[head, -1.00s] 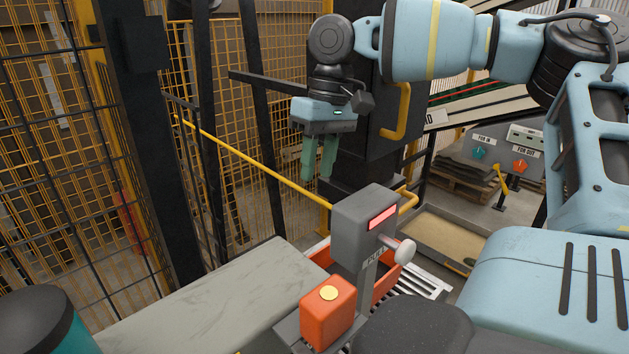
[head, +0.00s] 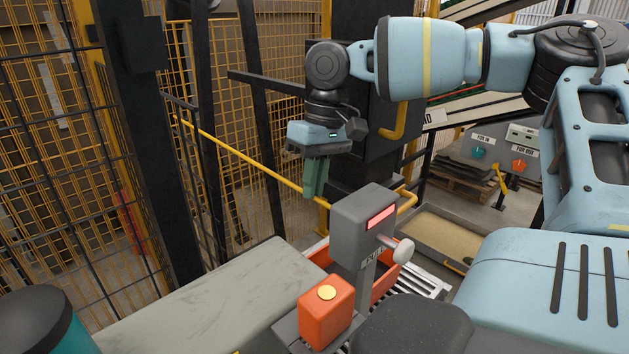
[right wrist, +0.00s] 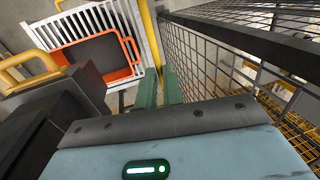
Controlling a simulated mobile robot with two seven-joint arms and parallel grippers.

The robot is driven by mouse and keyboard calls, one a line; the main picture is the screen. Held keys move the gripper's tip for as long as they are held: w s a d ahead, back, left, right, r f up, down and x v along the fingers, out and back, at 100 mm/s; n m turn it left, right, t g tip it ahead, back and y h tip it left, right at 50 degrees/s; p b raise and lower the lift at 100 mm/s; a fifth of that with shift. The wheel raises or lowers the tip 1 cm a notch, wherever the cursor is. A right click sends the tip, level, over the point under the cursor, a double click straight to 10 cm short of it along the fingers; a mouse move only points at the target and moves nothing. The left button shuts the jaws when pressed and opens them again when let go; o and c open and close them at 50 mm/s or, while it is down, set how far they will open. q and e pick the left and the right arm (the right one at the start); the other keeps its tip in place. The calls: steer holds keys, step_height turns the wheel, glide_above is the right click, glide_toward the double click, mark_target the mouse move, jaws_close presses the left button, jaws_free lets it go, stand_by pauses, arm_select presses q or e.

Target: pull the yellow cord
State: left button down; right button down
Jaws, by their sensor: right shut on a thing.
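The yellow cord (head: 245,160) runs slantwise in the head view, from the dark frame at the upper left down to the right, in front of the orange mesh fence. My right gripper (head: 314,182) points down at the cord's lower right part, with its green fingers together on the cord. My left gripper is in neither view.
A grey box with a red display (head: 380,217) and white knob stands below the gripper, behind an orange box with a yellow button (head: 326,312). A pale slab (head: 215,300) lies left of them. Black posts and mesh fence (head: 60,150) fill the left; a yellow handle (head: 396,118) is just right.

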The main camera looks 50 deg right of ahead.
step_height(320, 180, down, 3)
steer(key=shift+r, duration=0.2)
steer(key=c, duration=1.5)
jaws_free()
steer(key=shift+d+r, duration=0.25)
steer(key=shift+r, duration=1)
steer(key=shift+d+r, duration=0.25)
steer(key=shift+r, duration=1.05)
steer(key=shift+d+r, duration=0.25)
steer(key=shift+r, duration=1)
